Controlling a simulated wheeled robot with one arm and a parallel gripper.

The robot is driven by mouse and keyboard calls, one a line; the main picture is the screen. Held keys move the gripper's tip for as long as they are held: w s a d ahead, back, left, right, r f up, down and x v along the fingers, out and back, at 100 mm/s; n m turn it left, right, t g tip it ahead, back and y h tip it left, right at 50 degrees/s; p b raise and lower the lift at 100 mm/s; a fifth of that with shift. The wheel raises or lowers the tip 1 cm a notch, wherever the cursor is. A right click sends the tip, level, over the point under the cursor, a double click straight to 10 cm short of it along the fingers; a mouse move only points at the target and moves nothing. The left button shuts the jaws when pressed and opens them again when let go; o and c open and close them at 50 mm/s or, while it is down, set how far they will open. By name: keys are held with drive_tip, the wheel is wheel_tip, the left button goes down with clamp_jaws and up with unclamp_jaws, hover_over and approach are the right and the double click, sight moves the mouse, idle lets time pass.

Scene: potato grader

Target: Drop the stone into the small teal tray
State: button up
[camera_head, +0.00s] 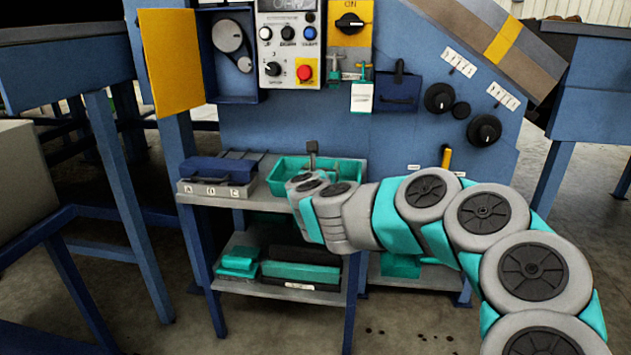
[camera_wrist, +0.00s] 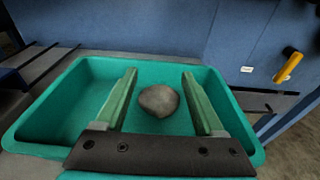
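The small teal tray (camera_head: 277,181) stands on the upper shelf of the blue machine and is partly hidden by my arm. In the wrist view the tray (camera_wrist: 40,130) fills most of the lower picture. The stone (camera_wrist: 158,100) is a grey, rounded lump seen within the tray's outline, towards its back wall. My gripper (camera_wrist: 160,72) is open over the tray, with a green finger on each side of the stone. A gap shows between the stone and each finger. The stone's underside contact is not clear. The stone is hidden in the head view.
A grey case with a blue top (camera_head: 218,175) sits left of the tray. Teal boxes (camera_head: 300,272) lie on the lower shelf. The control panel (camera_head: 288,45) with a red button rises behind. A yellow handle (camera_head: 446,157) juts out at the right.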

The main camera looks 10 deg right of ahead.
drive_tip(key=o, duration=0.4)
drive_tip(key=shift+s, duration=0.15)
drive_tip(key=v, duration=0.7)
drive_tip(key=shift+a, duration=0.1)
drive_tip(key=shift+s, duration=0.25)
drive_tip(key=shift+a+r, duration=0.1)
